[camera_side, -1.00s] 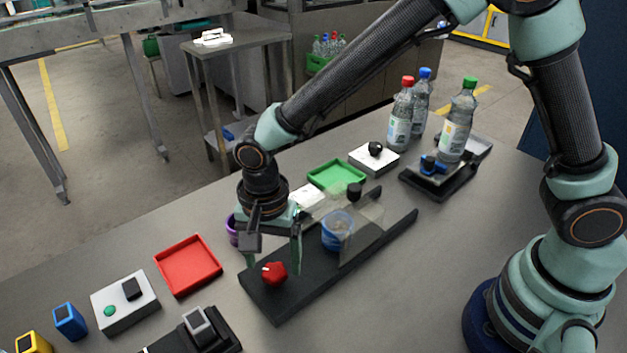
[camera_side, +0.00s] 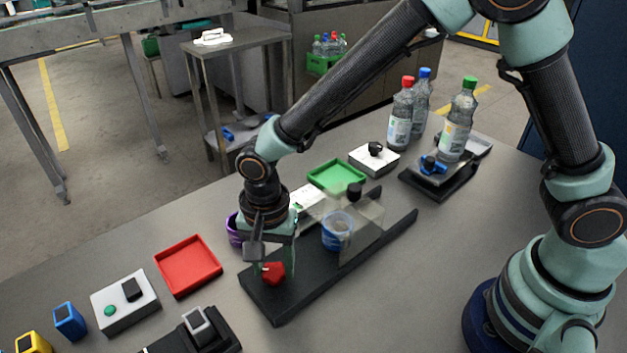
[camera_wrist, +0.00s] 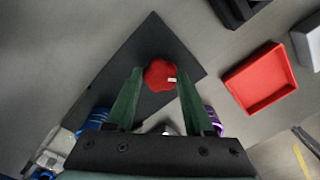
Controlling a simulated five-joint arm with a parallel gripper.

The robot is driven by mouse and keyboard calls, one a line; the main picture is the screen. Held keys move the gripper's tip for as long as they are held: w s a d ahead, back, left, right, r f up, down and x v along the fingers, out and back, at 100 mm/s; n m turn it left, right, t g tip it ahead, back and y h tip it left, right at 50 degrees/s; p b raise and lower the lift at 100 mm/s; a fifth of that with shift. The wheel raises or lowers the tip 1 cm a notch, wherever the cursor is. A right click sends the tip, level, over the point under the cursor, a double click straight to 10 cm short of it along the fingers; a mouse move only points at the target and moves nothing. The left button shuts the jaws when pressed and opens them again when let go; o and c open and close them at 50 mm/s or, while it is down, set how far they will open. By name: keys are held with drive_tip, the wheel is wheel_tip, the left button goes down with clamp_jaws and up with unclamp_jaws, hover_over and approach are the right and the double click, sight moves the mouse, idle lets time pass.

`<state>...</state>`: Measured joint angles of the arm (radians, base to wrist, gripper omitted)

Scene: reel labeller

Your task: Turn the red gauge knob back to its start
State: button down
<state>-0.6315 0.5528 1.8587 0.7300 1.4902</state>
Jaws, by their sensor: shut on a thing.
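The red gauge knob (camera_side: 273,273) sits on the near left end of a long black base plate (camera_side: 277,307). It is a lobed knob, and in the wrist view the red knob (camera_wrist: 158,74) shows a small white mark on its right side. My gripper (camera_side: 271,272) points down over the plate with its fingers on either side of the knob. In the wrist view my gripper's green fingers (camera_wrist: 158,76) flank the knob, and it is shut on it. Part of the knob is hidden by a finger in the side view.
A blue cup (camera_side: 337,238) and a clear panel (camera_side: 362,232) stand farther along the plate. A red tray (camera_side: 188,284) lies to the left, a green tray (camera_side: 336,168) behind. A purple roll (camera_side: 234,229) sits behind my gripper. Bottles (camera_side: 458,130) stand at the back right.

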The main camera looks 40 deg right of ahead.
drive_tip(key=n, duration=0.6)
drive_tip(key=shift+n, duration=0.4)
drive_tip(key=n, duration=1)
drive_tip(key=shift+r+n, duration=0.1)
drive_tip(key=shift+n, duration=0.3)
drive_tip(key=n, duration=0.3)
drive_tip(key=shift+n, duration=0.3)
drive_tip(key=n, duration=0.6)
drive_tip(key=shift+n, duration=0.4)
drive_tip(key=shift+c, duration=1.4)
unclamp_jaws()
